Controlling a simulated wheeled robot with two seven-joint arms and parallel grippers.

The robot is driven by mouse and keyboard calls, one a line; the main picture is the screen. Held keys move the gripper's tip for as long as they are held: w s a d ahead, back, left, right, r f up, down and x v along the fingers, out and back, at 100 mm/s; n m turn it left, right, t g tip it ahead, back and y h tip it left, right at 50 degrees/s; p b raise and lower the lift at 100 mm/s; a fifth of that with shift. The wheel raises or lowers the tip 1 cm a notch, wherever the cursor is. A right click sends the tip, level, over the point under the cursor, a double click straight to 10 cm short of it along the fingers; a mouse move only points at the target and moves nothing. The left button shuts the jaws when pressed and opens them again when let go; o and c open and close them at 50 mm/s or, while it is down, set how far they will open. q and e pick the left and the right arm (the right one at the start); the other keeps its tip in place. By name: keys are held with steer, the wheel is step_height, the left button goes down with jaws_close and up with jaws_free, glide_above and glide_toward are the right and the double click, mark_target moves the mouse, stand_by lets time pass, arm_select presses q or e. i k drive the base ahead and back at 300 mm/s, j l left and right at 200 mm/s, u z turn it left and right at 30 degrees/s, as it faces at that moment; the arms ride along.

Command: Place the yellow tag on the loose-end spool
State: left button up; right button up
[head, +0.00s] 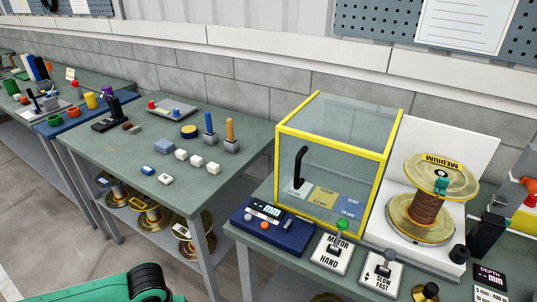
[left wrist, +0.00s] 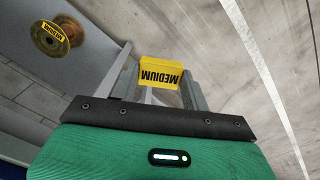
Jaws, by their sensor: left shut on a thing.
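My left gripper (left wrist: 160,85) is shut on a yellow tag (left wrist: 160,74) that reads MEDIUM, upside down in the left wrist view. A brass-coloured spool (left wrist: 50,38) with a yellow MEDIUM label is at upper left there, apart from the tag. In the head view, a large spool of copper-brown wire (head: 426,209) stands on a white stand at right, with a MEDIUM label on its upper flange and a small teal piece on it. Several spools, including one with a yellow label (head: 150,214), sit on the lower shelf. I cannot tell which spool has the loose end.
A yellow-framed clear box (head: 341,139) with a black handle stands on the right bench. In front are a blue device (head: 267,226) and two lever panels. The middle bench (head: 110,155) holds small blocks and two upright handles. Concrete floor (head: 35,215) is open at left.

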mark_target(465, 181)
steer(key=k+l+z, duration=0.15)
steer(key=z, duration=0.2)
steer(key=k+l+z, duration=0.1)
steer(key=l+z, duration=0.15)
steer(key=z, duration=0.15)
steer(key=k+l+z, duration=0.1)
steer(key=l+z, duration=0.25)
steer(key=j, duration=0.1)
